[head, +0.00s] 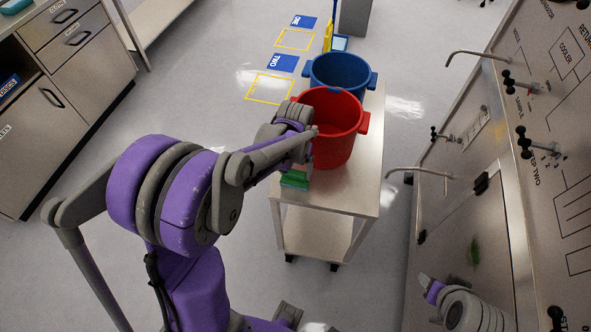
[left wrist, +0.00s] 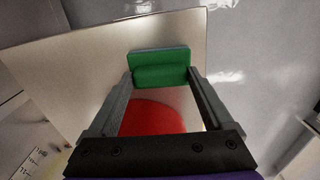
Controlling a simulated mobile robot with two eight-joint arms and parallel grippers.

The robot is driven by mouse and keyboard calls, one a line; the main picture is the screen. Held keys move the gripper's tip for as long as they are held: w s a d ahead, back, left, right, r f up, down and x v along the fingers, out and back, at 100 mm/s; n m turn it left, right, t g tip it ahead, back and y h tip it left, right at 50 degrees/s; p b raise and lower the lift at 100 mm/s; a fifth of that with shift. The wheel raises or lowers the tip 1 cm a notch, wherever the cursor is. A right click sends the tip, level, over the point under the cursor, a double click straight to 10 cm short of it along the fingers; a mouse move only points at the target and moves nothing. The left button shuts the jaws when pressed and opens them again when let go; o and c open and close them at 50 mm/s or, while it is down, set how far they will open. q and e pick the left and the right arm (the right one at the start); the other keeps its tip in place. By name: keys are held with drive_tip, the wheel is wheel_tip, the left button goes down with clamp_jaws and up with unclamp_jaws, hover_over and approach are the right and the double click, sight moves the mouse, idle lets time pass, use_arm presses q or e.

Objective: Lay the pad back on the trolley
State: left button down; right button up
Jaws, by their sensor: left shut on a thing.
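The green pad (head: 294,180) is at the near left edge of the trolley top (head: 350,193), in front of the red bucket (head: 335,152). My left gripper (head: 300,168) is shut on it. In the left wrist view the pad (left wrist: 160,68) sits between the two fingertips, with the pale trolley top (left wrist: 60,60) behind it. I cannot tell whether the pad touches the trolley top. My right gripper (head: 428,284) is low at the right, by the panel, and its jaws do not show clearly.
The red bucket and a blue bucket (head: 340,78) stand on the trolley; its near right top is clear. A steel panel (head: 450,215) with taps and pipes stands at the right and bears a green smear (head: 473,250). Drawers (head: 75,62) stand at the left.

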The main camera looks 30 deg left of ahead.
sight(296, 173)
use_arm(q)
unclamp_jaws()
wheel_tip(296, 173, up, 11)
drive_tip(key=p, duration=0.1)
drive_tip(key=s+d+m+t, duration=0.1)
drive_tip(key=s+d+t, duration=0.1)
drive_tip(key=s, duration=0.5)
drive_tip(key=s+d+f+m+t, duration=0.1)
drive_tip(key=s+d+t, duration=0.2)
drive_tip(key=s, duration=0.4)
drive_tip(key=shift+s+d+f+m+t, duration=0.2)
drive_tip(key=shift+d+m+t, duration=0.1)
drive_tip(key=shift+d, duration=0.6)
